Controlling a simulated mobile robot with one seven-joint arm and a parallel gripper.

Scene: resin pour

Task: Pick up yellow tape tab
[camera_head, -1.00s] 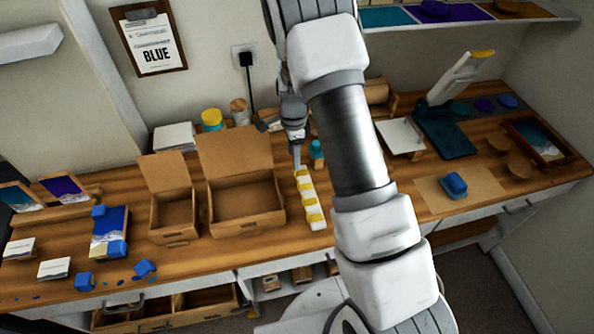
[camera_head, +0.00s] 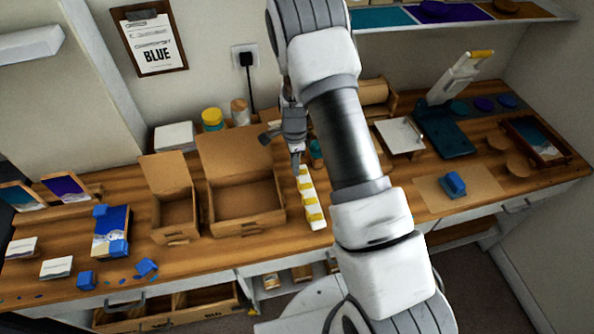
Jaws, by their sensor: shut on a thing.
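Several yellow tape tabs (camera_head: 310,198) sit in a row along a white strip (camera_head: 317,222) on the wooden bench, right of the larger open cardboard box. My gripper (camera_head: 297,168) points down at the far end of this strip. It is shut on a yellow tape tab, which its fingers mostly hide. The gripper is low over the strip; I cannot tell whether the held tab is clear of it.
Two open cardboard boxes (camera_head: 246,222) stand left of the strip. A teal bottle (camera_head: 316,153) stands close behind my gripper. A white-topped stand (camera_head: 400,136) and a dark teal press (camera_head: 446,138) are to the right.

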